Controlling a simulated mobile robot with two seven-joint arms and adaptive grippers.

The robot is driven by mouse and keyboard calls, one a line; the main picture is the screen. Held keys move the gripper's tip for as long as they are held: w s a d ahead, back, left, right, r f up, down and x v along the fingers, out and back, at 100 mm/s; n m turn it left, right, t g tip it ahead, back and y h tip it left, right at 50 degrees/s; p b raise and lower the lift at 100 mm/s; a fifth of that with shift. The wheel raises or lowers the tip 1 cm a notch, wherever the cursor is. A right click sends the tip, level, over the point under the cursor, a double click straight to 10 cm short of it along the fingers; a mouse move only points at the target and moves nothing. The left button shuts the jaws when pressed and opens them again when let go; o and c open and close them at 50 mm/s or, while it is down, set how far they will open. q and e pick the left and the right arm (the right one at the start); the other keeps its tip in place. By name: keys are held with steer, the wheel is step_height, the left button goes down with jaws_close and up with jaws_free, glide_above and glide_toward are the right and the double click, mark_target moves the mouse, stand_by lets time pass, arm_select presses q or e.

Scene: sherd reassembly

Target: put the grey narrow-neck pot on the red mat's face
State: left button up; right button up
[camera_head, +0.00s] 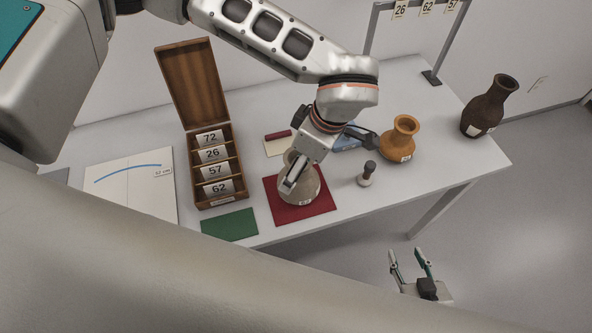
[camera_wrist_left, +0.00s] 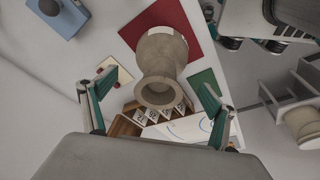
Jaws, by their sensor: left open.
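The grey narrow-neck pot (camera_head: 311,188) stands upright on the red mat (camera_head: 325,206) in the head view, with a small label low on its side. My left gripper (camera_head: 291,183) is above and in front of it and hides part of its neck. In the left wrist view the pot (camera_wrist_left: 162,64) shows between the two spread fingers of my left gripper (camera_wrist_left: 157,84), its mouth towards the camera and the red mat (camera_wrist_left: 190,22) behind it. The fingers look apart from the pot. My right gripper (camera_head: 410,264) is open and empty, off the table's front edge.
A wooden box (camera_head: 196,122) with numbered cards stands left of the mat. A green mat (camera_head: 230,225) lies at the front edge. An orange pot (camera_head: 401,140), a small dark-topped tool (camera_head: 368,173) and a dark brown vase (camera_head: 487,106) stand to the right. A drawing sheet (camera_head: 130,187) lies left.

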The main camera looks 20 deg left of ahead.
arm_select(q)
steer(key=shift+v, duration=2.3)
